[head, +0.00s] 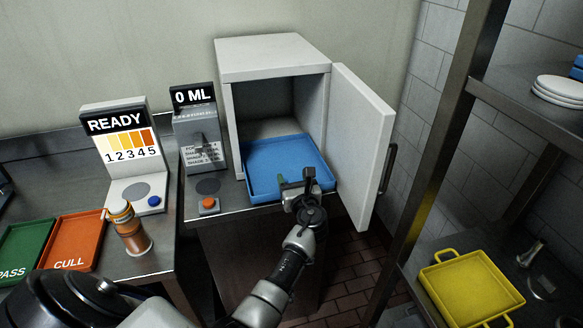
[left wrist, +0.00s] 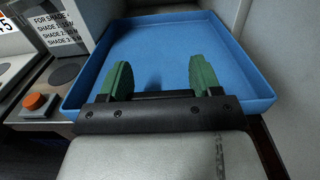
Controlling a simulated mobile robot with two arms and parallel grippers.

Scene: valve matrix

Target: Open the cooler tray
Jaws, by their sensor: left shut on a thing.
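The cooler is a white box (head: 271,60) on the counter, with its door (head: 362,130) swung open to the right. A shallow blue tray (head: 275,155) lies in it, its front end at the cooler's opening. My left gripper (head: 297,182) is at the tray's front edge, shut on the tray. In the left wrist view the green fingers (left wrist: 161,80) stand in front of the blue tray floor (left wrist: 160,42); the exact contact is hidden behind the gripper body. My right gripper is not in view.
Left of the cooler stand a dispenser reading 0 ML (head: 197,130) with an orange button (head: 208,204), and a READY shade display (head: 120,135). A shelf rack holds a yellow tray (head: 470,285).

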